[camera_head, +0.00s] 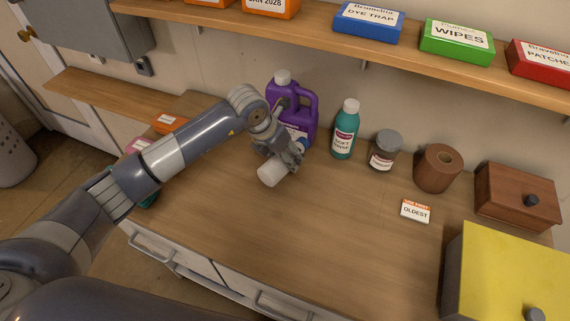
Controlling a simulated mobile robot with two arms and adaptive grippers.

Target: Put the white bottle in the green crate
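The white bottle (271,174) is tilted in the fingers of my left gripper (287,155), above the wooden counter. Its white end points down and left; a blue part, likely its cap, shows at the upper right of the fingers. My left gripper looks shut around the bottle's middle, and the fingers hide that part. Only a small piece of something green (148,201) shows below my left forearm at the counter's left end. It may be the green crate, but my arm hides most of it. My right gripper is out of view.
A purple jug (306,104) stands just behind the gripper. A yellow-topped box (510,265) is front right. The middle front counter is clear.

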